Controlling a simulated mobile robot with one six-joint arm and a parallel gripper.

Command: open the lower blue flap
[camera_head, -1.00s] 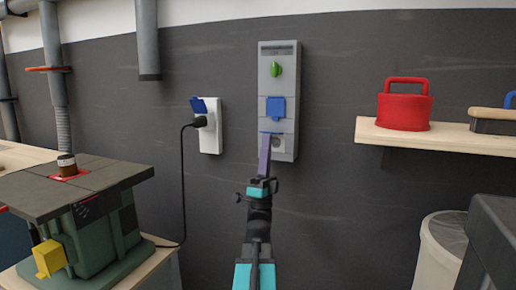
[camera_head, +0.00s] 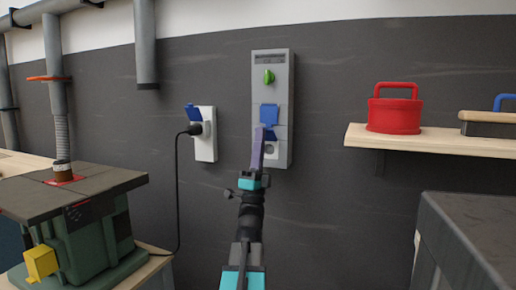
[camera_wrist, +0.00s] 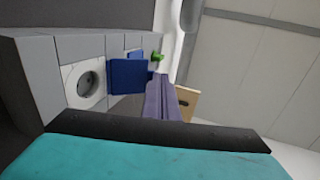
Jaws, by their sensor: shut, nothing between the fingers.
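A grey wall box (camera_head: 285,95) carries a green knob (camera_head: 268,77) at the top and an upper blue flap (camera_head: 269,115) below it. The lower blue flap (camera_head: 271,133) sticks out from the box nearly edge-on, and it shows larger in the wrist view (camera_wrist: 126,77). The round socket (camera_wrist: 86,83) under it is uncovered. My gripper (camera_head: 259,127) is shut, with its purple fingers (camera_wrist: 159,85) empty. Its tip is just left of the lower flap in the head view. In the wrist view the fingers are beside the flap; I cannot tell whether they touch.
A white socket box (camera_head: 205,142) with a blue flap and a plugged black cable is to the left. A green machine (camera_head: 100,230) stands at the lower left. A wooden shelf (camera_head: 430,145) with a red container (camera_head: 394,112) is at the right. A dark box (camera_head: 470,235) is at the lower right.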

